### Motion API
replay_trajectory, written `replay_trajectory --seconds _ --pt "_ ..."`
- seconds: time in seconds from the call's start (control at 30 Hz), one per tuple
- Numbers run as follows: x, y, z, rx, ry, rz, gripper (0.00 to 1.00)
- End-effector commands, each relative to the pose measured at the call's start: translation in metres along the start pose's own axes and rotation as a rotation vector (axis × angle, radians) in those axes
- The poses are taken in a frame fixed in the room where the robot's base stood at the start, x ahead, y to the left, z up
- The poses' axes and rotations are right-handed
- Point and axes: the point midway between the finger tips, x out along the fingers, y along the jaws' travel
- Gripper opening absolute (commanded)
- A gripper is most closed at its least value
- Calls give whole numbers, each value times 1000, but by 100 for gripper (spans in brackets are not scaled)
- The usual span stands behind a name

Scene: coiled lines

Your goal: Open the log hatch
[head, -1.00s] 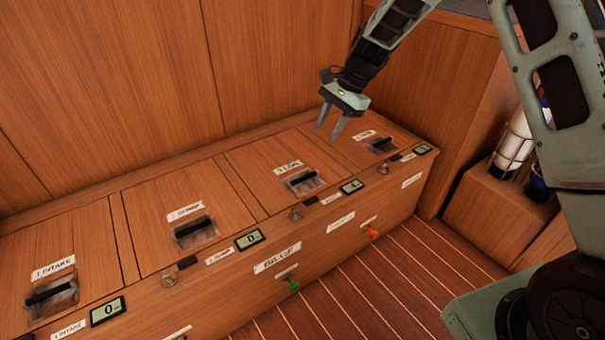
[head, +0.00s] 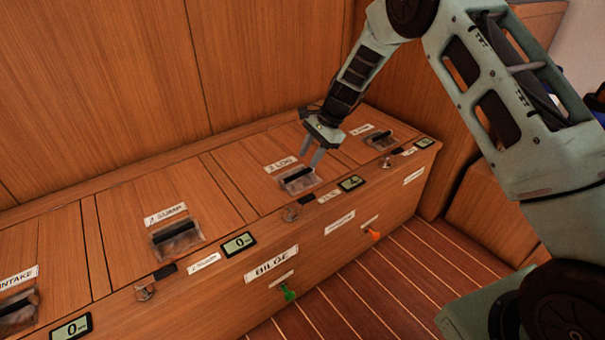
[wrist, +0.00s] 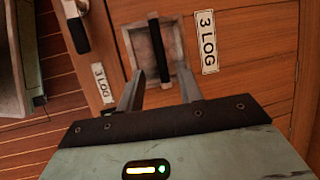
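The log hatch (head: 255,183) is a wooden lid in the bench top, lying flat and closed, with a "3 LOG" label (head: 281,164). Its black bar handle (head: 297,178) sits across a recessed metal cup near the front edge. The handle also shows in the wrist view (wrist: 159,49), with the label (wrist: 207,42) to its right. My gripper (head: 311,160) is just above the handle, pointing down. In the wrist view its two fingers (wrist: 160,92) are spread apart, one on each side of the handle's line, with nothing between the tips. Contact with the handle is not visible.
The sump hatch (head: 155,215) lies closed to the left, and another closed hatch (head: 365,145) lies to the right. Small displays (head: 351,183) and latches (head: 291,214) line the front edge. A green knob (head: 287,292) and an orange knob (head: 373,235) stick out of the bench front.

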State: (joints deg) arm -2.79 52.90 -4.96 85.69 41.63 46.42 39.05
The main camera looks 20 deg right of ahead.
Motion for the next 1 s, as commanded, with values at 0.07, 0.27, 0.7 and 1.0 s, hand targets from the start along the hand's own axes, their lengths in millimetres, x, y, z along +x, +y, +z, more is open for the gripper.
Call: replay_trajectory --seconds 0.07,0.27,0.7,1.0 --pt "19 1 -1 0 -1 1 36" --pt "44 0 -1 -1 0 0 36" --pt "52 0 0 1 0 -1 36" --pt "51 0 0 1 0 0 0"
